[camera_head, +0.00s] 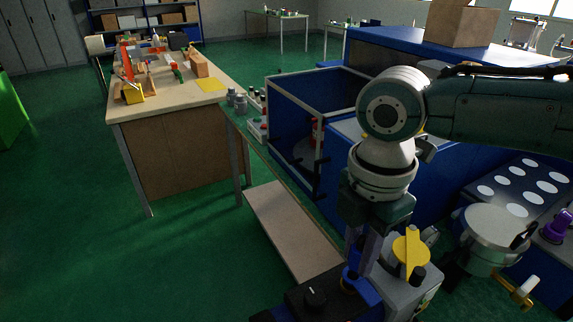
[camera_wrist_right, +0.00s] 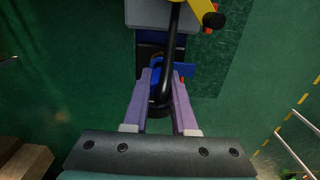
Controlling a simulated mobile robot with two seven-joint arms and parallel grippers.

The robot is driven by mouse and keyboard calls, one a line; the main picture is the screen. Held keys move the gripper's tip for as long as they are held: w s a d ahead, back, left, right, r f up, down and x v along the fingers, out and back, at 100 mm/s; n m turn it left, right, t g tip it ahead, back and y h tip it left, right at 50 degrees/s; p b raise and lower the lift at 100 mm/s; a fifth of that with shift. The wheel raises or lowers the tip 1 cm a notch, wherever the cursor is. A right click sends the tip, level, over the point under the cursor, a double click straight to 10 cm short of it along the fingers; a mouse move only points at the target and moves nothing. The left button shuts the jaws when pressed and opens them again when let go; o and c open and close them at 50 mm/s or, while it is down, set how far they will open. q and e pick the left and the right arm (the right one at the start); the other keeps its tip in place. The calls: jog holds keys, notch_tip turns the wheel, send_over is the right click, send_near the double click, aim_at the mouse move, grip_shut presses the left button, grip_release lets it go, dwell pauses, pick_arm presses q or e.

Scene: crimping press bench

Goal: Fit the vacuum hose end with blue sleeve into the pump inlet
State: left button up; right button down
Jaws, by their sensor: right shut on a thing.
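My right gripper (camera_head: 361,262) points down above the bench equipment at the lower middle of the head view. In the right wrist view its two purple fingers (camera_wrist_right: 162,85) are closed in on a black hose (camera_wrist_right: 173,28), which curves between them. A blue part (camera_wrist_right: 185,69), perhaps the hose's sleeve, shows by the fingertips; blue also shows below the gripper in the head view (camera_head: 368,291). A grey pump-like unit (camera_head: 407,293) with a yellow knob (camera_head: 410,252) stands right beside the gripper. I cannot make out the inlet or whether the hose end touches it. My left gripper is not visible.
A black box with a knob (camera_head: 316,297) lies left of the gripper. A round grey lid (camera_head: 496,238) and a dark panel with white discs (camera_head: 518,190) are at the right. A blue open-framed enclosure (camera_head: 300,115) stands behind. Green floor is clear at the left.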

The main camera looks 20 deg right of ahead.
jog(key=shift+f+b, duration=0.55)
jog(key=shift+f, duration=0.35)
jog(key=c, duration=0.6)
grip_release()
jog(key=shift+c, duration=0.2)
jog(key=shift+r, duration=0.15)
jog(key=shift+r, duration=0.3)
notch_tip(320, 180, up, 9)
jog(key=shift+r, duration=0.1)
